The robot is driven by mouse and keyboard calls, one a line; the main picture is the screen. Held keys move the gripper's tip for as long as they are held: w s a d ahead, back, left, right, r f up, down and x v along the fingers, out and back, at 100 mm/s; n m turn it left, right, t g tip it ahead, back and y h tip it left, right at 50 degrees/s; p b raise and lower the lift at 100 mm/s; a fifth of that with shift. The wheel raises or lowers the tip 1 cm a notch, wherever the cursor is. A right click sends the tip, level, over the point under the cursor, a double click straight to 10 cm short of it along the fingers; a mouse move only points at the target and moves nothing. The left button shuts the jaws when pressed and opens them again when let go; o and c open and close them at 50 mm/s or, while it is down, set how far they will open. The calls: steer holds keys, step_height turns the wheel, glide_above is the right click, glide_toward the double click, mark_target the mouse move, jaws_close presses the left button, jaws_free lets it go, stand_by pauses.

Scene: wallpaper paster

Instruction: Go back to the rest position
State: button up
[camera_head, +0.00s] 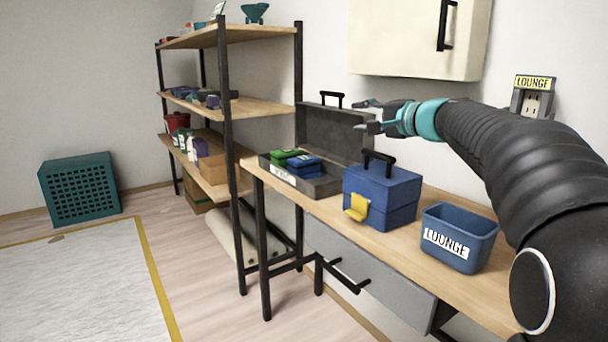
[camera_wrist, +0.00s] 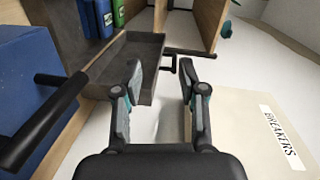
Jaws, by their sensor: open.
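My gripper (camera_head: 368,116) is open and empty. In the head view it hangs above the workbench (camera_head: 405,243), in front of the raised lid of the grey case (camera_head: 338,128) and above the blue toolbox (camera_head: 383,193). In the wrist view my gripper (camera_wrist: 163,82) has its two fingers spread with nothing between them. The blue toolbox shows at the left there (camera_wrist: 25,85), with its black handle near the left finger. My arm reaches in from the right side of the head view.
The grey case holds green and blue boxes (camera_head: 303,162). A blue LOUNGE bin (camera_head: 458,238) stands on the bench front. A cream cabinet (camera_head: 400,40), labelled BREAKERS in the wrist view, hangs above. A shelf rack (camera_head: 228,110) stands left. Open floor lies further left.

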steer(key=s+a+f+n+g+h, duration=0.2)
steer(key=s+f, duration=0.4)
steer(key=s, duration=0.4)
steer(key=s+a+f+n+g+h, duration=0.1)
steer(key=s+a+f+n+g, duration=0.2)
steer(key=s+f, duration=0.5)
steer(key=s+d+f+n+g+h, duration=0.1)
steer(key=s+d+f+n+h, duration=0.1)
steer(key=s+f, duration=0.6)
steer(key=s+d+f+n+g+h, duration=0.1)
steer(key=s+d+f+h, duration=0.3)
steer(key=s+f, duration=0.4)
steer(key=s+d+n, duration=0.1)
steer(key=s, duration=0.5)
steer(key=shift+s+f+n+g+h, duration=0.25)
steer(key=shift+s+n+g+h, duration=0.05)
steer(key=shift+s+g+h, duration=0.1)
steer(key=shift+d, duration=0.15)
